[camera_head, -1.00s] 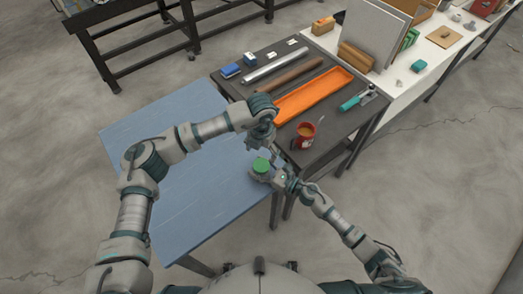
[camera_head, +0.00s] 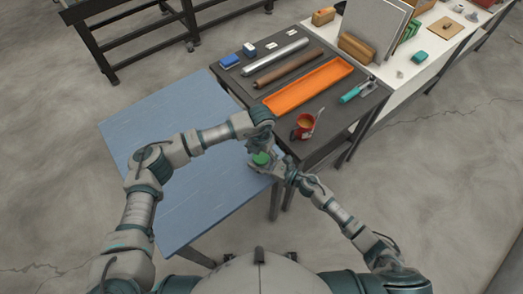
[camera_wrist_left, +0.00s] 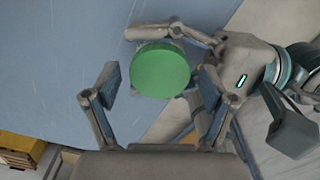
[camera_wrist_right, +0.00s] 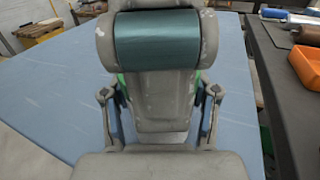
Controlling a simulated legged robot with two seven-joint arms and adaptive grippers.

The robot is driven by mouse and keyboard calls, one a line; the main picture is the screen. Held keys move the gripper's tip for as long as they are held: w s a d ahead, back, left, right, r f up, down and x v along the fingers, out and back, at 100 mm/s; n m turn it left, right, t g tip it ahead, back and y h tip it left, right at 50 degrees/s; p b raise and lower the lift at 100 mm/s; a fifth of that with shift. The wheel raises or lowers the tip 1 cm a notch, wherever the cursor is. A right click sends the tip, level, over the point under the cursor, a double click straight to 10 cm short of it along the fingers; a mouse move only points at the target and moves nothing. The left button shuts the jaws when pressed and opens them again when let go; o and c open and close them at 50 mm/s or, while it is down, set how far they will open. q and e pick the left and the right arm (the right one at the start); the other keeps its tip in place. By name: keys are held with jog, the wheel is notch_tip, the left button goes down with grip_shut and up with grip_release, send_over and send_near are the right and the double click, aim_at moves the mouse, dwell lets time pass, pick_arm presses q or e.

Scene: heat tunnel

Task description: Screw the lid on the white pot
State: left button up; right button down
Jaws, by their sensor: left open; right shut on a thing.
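The round green lid (camera_head: 261,158) lies over the right edge of the blue table. In the left wrist view the lid (camera_wrist_left: 160,70) is seen from above and hides what is under it, so the white pot cannot be made out. My left gripper (camera_head: 259,148) is open above the lid. Its fingers (camera_wrist_left: 158,92) stand apart, with the lid beyond and between them. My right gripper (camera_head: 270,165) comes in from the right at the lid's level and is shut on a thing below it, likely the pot. In the right wrist view my left arm covers most of the held thing.
The blue table (camera_head: 170,160) is otherwise bare. A dark table (camera_head: 340,120) adjoins it, with an orange tray (camera_head: 308,87), a red mug (camera_head: 304,126), tubes and a teal-handled tool (camera_head: 356,90). A white bench (camera_head: 440,45) stands beyond.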

pick_arm(q)
jog(key=c, duration=1.2)
jog(key=m, duration=0.3)
jog(key=shift+m, duration=0.4)
jog(key=m, duration=0.4)
jog(key=shift+c, duration=0.2)
jog(key=o, duration=1.4)
jog(key=shift+c, duration=0.2)
